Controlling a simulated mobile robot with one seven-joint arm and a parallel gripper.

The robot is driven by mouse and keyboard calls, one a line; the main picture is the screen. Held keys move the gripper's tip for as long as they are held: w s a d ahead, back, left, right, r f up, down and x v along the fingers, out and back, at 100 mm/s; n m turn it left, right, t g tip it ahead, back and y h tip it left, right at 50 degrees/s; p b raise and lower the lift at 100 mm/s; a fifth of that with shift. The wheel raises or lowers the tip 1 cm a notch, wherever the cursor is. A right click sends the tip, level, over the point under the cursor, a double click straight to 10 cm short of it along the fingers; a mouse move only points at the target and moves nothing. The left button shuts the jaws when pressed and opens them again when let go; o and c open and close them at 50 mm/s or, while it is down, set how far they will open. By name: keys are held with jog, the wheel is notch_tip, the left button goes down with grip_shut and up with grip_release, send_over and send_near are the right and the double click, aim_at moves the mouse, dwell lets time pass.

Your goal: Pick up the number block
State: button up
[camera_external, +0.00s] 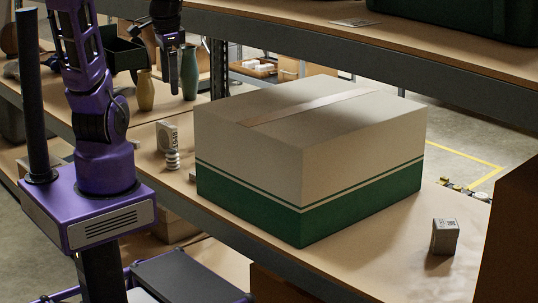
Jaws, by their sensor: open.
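My gripper (181,84) is open and points down at the upper left, in front of the vases. Nothing shows between its fingers. A small grey block (445,237) with dark printed marks stands on the shelf at the right, well apart from my gripper. A pale upright block (167,136) with a rounded shape on its face stands on the shelf at the left, lower in the picture than my gripper. The marks on both are too small to read, so I cannot tell for sure which is the number block.
A large white and green box (307,160) fills the middle of the shelf (345,268). A small pale ribbed object (173,160) stands left of it. Tan (145,91) and green (189,74) vases and a dark bin (122,54) stand behind. A brown panel (512,235) edges the right.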

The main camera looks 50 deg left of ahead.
notch_tip(320, 180, down, 15)
jog(key=a+g+h, duration=0.1)
jog(key=g+h, duration=0.2)
jog(key=g, duration=0.2)
jog(key=w+a+f+n+t+y+b, duration=0.2)
jog(key=w+a+f+t, duration=0.15)
jog(key=w+a, duration=0.5)
jog(key=w+a+f+n+t+y+b, duration=0.2)
jog(key=w+a+f, duration=0.3)
jog(key=a, duration=0.6)
jog(key=shift+h, duration=0.9)
jog(key=w+a+f+b, duration=0.1)
jog(key=w+f, duration=0.1)
jog(key=w+a+f+b, duration=0.1)
jog(key=w+f+b, duration=0.1)
jog(key=w+f, duration=0.1)
jog(key=w+f+b, duration=0.1)
jog(key=w+f, duration=0.1)
jog(key=shift+w+a+f+b, duration=0.3)
jog(key=shift+w+a+b, duration=0.1)
jog(key=f, duration=0.4)
jog(key=w+f, duration=0.1)
jog(key=f, duration=0.1)
jog(key=shift+f+b, duration=0.1)
jog(key=shift+b, duration=0.3)
grip_shut()
